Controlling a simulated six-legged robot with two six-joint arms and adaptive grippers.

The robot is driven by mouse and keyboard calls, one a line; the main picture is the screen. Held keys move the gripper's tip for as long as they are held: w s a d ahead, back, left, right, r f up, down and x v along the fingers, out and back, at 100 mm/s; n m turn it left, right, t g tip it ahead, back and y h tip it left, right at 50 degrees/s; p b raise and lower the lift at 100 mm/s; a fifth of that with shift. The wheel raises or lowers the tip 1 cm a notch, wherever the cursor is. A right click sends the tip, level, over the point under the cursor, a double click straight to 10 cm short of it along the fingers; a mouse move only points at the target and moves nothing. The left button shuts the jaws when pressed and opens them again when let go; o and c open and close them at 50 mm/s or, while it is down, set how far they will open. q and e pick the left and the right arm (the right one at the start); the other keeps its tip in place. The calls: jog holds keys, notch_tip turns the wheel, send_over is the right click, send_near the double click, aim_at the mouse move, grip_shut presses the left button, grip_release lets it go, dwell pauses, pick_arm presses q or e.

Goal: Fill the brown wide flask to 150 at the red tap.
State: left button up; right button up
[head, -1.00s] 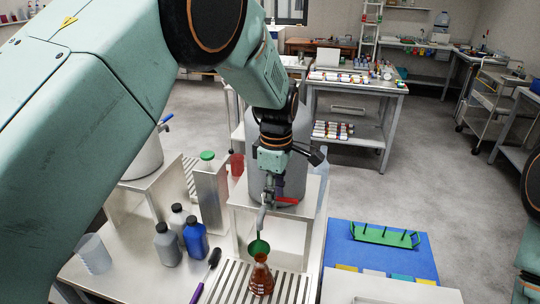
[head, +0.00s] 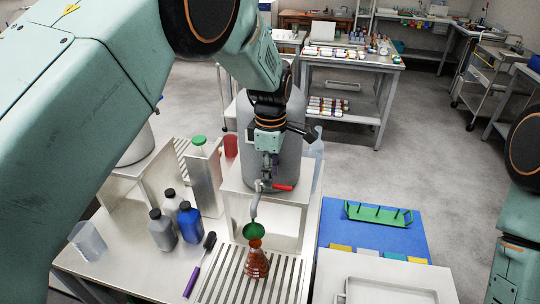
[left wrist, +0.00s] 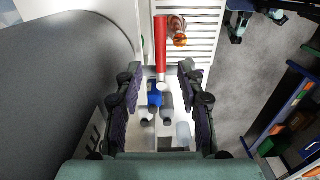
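The red tap handle (head: 283,187) sticks out at the front of a large grey drum; its long red bar also shows in the left wrist view (left wrist: 160,45). The brown wide flask (head: 257,264) stands upright on the slatted grate below the spout (head: 254,207). It also shows in the left wrist view (left wrist: 178,28). Its marks and liquid level are unreadable. A green round piece (head: 254,231) shows between spout and flask mouth; contact is unclear. My left gripper (left wrist: 161,75) is open, its fingers apart on either side of the handle's near end. My right gripper cannot be clearly made out.
The grey drum (head: 280,120) stands close behind the tap. A green rack (head: 379,214) sits on a blue mat at right.

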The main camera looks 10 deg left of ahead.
pick_arm(q)
jog(key=shift+f, duration=0.75)
jog(key=shift+s+f, duration=0.1)
jog(key=shift+s, duration=0.15)
jog(key=shift+a, duration=0.1)
jog(key=shift+w+f, duration=0.15)
jog(key=shift+w, duration=0.1)
jog(key=c, duration=0.4)
jog(key=shift+s, duration=0.1)
grip_shut()
jog(key=shift+s+r+m+p, duration=0.2)
jog(key=shift+m+p, duration=0.4)
jog(key=shift+p, duration=0.05)
jog(key=shift+s+f+m+p, duration=0.1)
jog(key=shift+s+m+p, duration=0.15)
jog(key=shift+m+p, duration=0.65)
jog(key=shift+b, duration=0.3)
dwell(3.9)
